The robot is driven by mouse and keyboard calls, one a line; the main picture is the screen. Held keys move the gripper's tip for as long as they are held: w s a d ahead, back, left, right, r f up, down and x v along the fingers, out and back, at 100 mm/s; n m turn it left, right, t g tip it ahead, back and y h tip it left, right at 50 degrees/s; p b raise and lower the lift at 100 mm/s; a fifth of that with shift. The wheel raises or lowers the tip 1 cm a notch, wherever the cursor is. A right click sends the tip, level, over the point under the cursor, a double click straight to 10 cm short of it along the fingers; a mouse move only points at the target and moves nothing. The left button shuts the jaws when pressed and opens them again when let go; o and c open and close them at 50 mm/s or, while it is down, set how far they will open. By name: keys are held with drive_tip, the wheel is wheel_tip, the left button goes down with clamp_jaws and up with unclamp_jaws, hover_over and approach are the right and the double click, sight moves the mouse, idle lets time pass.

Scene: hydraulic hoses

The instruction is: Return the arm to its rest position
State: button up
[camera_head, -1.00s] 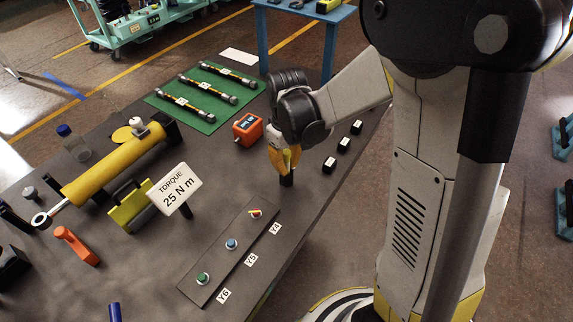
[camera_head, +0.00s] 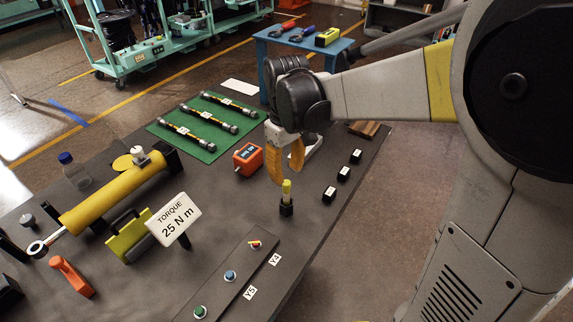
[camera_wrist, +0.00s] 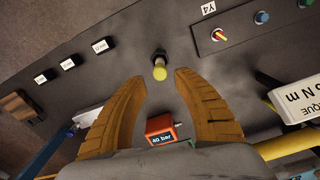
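My gripper (camera_head: 285,165) is open and empty above the grey table (camera_head: 225,215). In the head view its orange fingers hang just above a small yellow-topped plug in a black holder (camera_head: 286,207). In the wrist view the fingers (camera_wrist: 160,82) are spread wide apart, with the round yellow top (camera_wrist: 160,71) showing between and just beyond their tips, clear of both. My arm reaches in from the right side of the head view.
An orange gauge box (camera_head: 247,158) stands close left of my gripper. Small black blocks (camera_head: 344,173) line the table's right edge. A torque sign (camera_head: 174,220), a yellow cylinder (camera_head: 113,190) and a green mat with hoses (camera_head: 196,148) are farther left. A blue table (camera_head: 296,40) stands behind.

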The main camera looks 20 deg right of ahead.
drive_tip(key=shift+r, duration=1.1)
drive_tip(key=shift+s+r, duration=0.1)
drive_tip(key=s+r+m+t, duration=0.3)
drive_tip(key=s+t, duration=0.4)
drive_tip(key=s, duration=0.5)
drive_tip(key=shift+s+m, duration=0.25)
drive_tip(key=shift+m, duration=0.65)
drive_tip(key=shift+r, duration=0.1)
